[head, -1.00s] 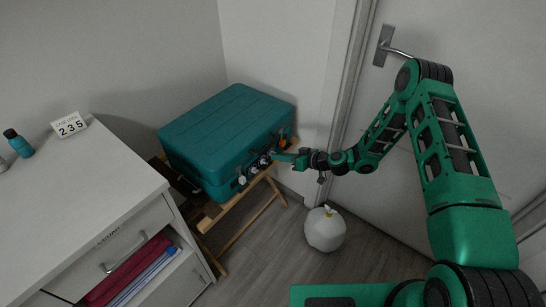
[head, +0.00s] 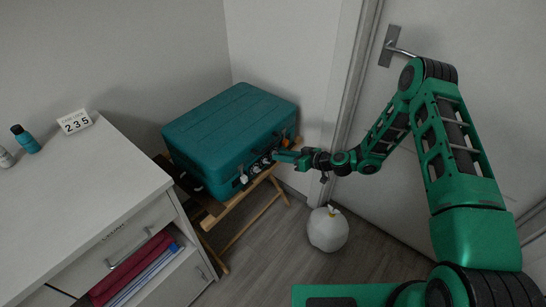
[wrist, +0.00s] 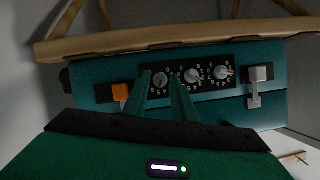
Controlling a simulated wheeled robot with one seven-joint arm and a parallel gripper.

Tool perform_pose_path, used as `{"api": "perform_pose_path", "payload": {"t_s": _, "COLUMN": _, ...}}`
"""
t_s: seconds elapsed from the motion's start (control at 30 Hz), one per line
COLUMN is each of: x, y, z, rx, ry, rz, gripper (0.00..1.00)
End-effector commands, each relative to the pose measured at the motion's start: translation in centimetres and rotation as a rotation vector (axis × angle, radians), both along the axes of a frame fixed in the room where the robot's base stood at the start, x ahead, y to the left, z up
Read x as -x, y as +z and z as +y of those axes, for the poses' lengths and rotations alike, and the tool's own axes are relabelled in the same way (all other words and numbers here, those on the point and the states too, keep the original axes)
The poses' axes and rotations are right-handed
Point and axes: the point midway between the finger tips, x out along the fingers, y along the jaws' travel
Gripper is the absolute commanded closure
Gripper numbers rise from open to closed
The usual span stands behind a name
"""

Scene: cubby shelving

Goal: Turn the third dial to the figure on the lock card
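The lock card (head: 74,122) stands on the white cabinet at the left and reads 2 3 5. The teal case (head: 230,135) lies on a wooden rack, its dials facing my arm. In the wrist view, where the case looks upside down, a black panel holds three dials: the third dial (wrist: 160,80) nearest the orange latch, the middle dial (wrist: 193,76) and the first dial (wrist: 222,73). My gripper (wrist: 162,76) has its fingers apart, one on each side of the third dial, with gaps visible. It also shows at the case front in the head view (head: 277,155). The third dial's setting is too small to read.
An orange latch (wrist: 120,93) and a grey latch (wrist: 259,82) flank the dials. The wooden rack (head: 232,205) stands under the case. A white round bag (head: 327,229) sits on the floor below my arm. The door (head: 460,45) is at the right.

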Motion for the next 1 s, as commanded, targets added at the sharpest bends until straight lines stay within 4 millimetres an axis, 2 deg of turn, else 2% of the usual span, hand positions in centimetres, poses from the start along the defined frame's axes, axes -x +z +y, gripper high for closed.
{"api": "perform_pose_path", "payload": {"t_s": 0.17, "x": 0.4, "y": 0.3, "z": -0.8, "rx": 0.002, "ry": -0.002, "rz": 0.002, "gripper": 0.76}}
{"api": "perform_pose_path", "payload": {"t_s": 0.5, "x": 3.2, "y": 2.4, "z": -5.6, "rx": 0.001, "ry": -0.004, "rz": 0.002, "gripper": 0.76}}
{"api": "perform_pose_path", "payload": {"t_s": 0.7, "x": 4.5, "y": 3.5, "z": -7.7, "rx": 0.001, "ry": -0.002, "rz": 0.002, "gripper": 0.76}}
{"api": "perform_pose_path", "payload": {"t_s": 1.0, "x": 5.1, "y": 3.9, "z": -8.5, "rx": -0.001, "ry": 0.001, "rz": 0.001, "gripper": 0.76}}
